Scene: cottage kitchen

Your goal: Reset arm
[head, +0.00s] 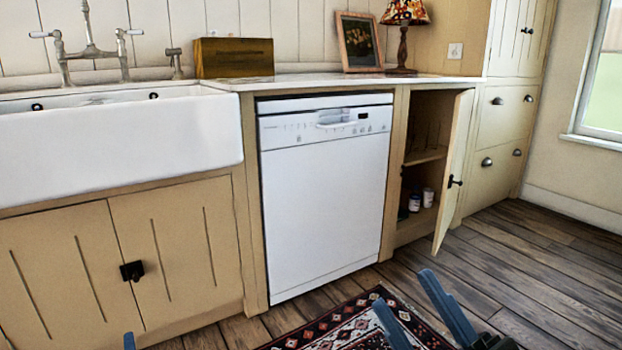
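My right gripper (404,290) is at the bottom right, above the floor and the edge of the rug. Its two blue fingers are spread apart with nothing between them, so it is open and empty. Of my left gripper (129,341), only a small blue tip shows at the bottom edge, in front of the sink cabinet. The rest of it is out of the picture, so its opening cannot be seen.
A cabinet door (455,172) stands open beside the white dishwasher (325,200), jutting into the room. Small containers (428,197) stand inside. A white sink (120,140) is at left. A patterned rug (345,322) lies on the wooden floor, which is clear at right.

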